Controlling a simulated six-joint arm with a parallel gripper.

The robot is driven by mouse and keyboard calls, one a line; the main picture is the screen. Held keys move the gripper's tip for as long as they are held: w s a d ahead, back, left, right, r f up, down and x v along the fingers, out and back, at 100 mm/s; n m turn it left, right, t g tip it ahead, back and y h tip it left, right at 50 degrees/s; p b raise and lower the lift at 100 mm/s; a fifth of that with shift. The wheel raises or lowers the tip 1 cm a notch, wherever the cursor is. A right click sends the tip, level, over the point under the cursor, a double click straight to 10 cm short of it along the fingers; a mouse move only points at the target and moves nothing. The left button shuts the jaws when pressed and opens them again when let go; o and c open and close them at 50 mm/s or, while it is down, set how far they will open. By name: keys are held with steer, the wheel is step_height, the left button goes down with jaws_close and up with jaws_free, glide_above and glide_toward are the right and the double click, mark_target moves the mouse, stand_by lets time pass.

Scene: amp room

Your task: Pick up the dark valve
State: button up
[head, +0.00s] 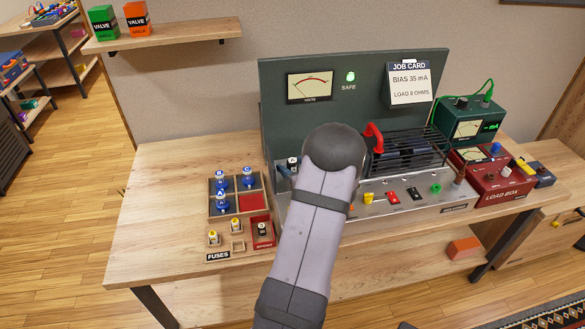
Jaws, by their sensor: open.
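My arm reaches up the middle of the head view and ends in a dark rounded joint. My gripper is hidden behind it, so its jaws do not show. I cannot clearly make out the dark valve. A small white-and-dark piece (292,164) shows at the amplifier's left end, just left of my arm; I cannot tell what it is. Blue valves (221,206) marked with letters stand in a wooden tray (210,190) with a red compartment. The amplifier (415,194) has a dark grille cage (425,143) with a red handle, partly behind my arm.
A green meter (470,122) and a red load box (490,178) stand right. The amplifier's green back panel (345,65) rises behind. Bare bench (165,185) lies left of the trays.

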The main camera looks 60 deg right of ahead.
steer(key=shift+c, duration=0.6)
steer(key=c, duration=1)
steer(key=shift+c, duration=0.2)
steer(key=shift+r, duration=0.1)
